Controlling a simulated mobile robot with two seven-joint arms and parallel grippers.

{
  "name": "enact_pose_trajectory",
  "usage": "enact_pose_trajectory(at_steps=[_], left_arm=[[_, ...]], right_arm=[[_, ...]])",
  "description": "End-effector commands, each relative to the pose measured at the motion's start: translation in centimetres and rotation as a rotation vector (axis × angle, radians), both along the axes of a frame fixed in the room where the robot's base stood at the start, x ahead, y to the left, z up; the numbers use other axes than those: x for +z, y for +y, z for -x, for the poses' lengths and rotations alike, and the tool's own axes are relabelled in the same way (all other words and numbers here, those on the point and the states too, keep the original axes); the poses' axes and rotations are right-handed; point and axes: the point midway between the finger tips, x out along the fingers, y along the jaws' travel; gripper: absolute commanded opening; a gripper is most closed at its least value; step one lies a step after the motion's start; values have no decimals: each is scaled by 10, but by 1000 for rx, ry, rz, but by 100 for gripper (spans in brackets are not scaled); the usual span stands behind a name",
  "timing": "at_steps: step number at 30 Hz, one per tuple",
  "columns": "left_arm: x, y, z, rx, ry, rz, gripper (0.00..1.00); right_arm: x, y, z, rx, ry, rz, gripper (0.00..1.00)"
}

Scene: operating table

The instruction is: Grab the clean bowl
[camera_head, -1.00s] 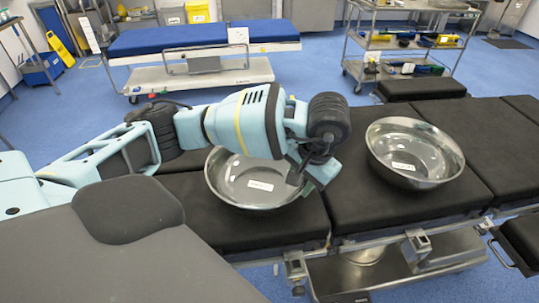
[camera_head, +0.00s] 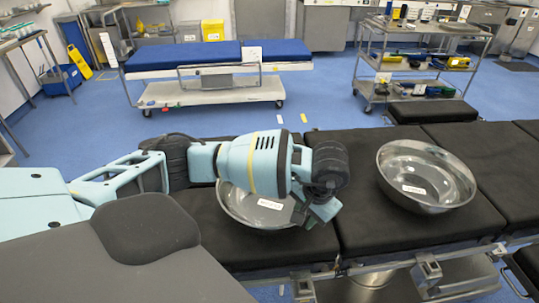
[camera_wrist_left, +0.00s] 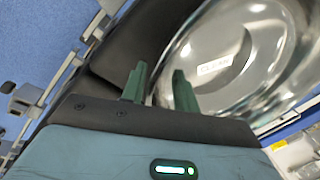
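Two shiny metal bowls with white labels stand on the black operating table. The left bowl (camera_head: 232,205) is partly hidden behind my left arm; the right bowl (camera_head: 440,165) stands apart from it. In the wrist view the bowl (camera_wrist_left: 205,85) by my gripper has a blurred label (camera_wrist_left: 222,57) that seems to read "CLEAN". My left gripper (camera_head: 312,215) points down at the right side of the left bowl. Its green fingers (camera_wrist_left: 160,88) are apart, one over the bowl's inside and one outside, with the rim between them. My right gripper is not in view.
The black table pads (camera_head: 370,225) are clear around the right bowl. A metal rail (camera_head: 420,262) runs along the near edge. A blue-topped bed (camera_head: 200,57) and a loaded trolley (camera_head: 415,60) stand further back, across open blue floor.

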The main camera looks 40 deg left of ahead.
Motion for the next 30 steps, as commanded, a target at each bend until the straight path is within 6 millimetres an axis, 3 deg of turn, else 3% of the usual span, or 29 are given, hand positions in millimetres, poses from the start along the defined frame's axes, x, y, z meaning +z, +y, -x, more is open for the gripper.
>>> enact_pose_trajectory(at_steps=[4, 12, 19, 30], left_arm=[[-13, 2, 0, -1, 1, -1, 30], [-16, 3, 0, -2, -1, -1, 30], [-15, 3, 0, -1, -1, -2, 0], [-15, 3, -1, -1, -2, -1, 0]], right_arm=[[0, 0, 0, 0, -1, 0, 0], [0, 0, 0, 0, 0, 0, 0], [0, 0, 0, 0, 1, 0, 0], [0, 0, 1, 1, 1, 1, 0]])
